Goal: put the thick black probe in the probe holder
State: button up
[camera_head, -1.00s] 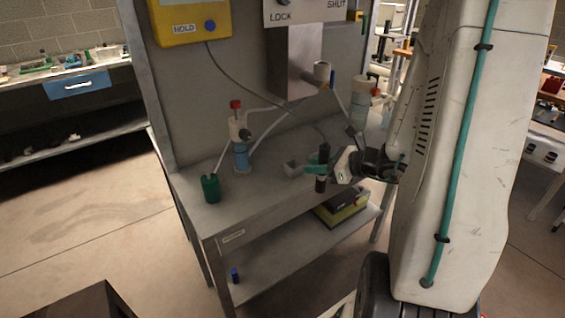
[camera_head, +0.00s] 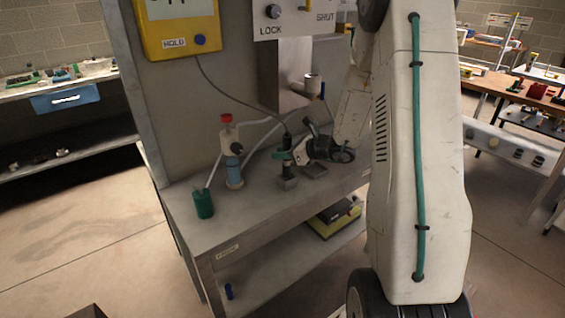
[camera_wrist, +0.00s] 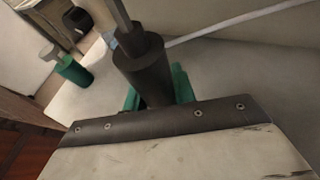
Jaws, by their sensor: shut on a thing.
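The thick black probe (camera_head: 287,165) is upright in my gripper (camera_head: 290,154), with a grey cable running down to its top from the yellow meter (camera_head: 178,25). In the wrist view the probe (camera_wrist: 146,70) is a dark stepped cylinder between the green fingers of my gripper (camera_wrist: 158,88). A small grey block (camera_head: 287,184), which looks like the probe holder, sits on the bench directly below the probe in the head view. I cannot tell whether the probe's lower end is inside it or just above it. The holder is not clearly visible in the wrist view.
A green cup (camera_head: 204,205) and a red-capped bottle (camera_head: 234,168) with tubes stand left on the bench (camera_head: 255,213). A flat dark piece (camera_head: 314,169) lies right of the holder. The front left of the bench top is clear.

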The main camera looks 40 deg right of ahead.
jog(key=shift+f, duration=1.75)
jog(key=shift+f, duration=0.2)
jog(key=o, duration=1)
jog(key=shift+o, duration=0.2)
jog(key=shift+r, duration=0.1)
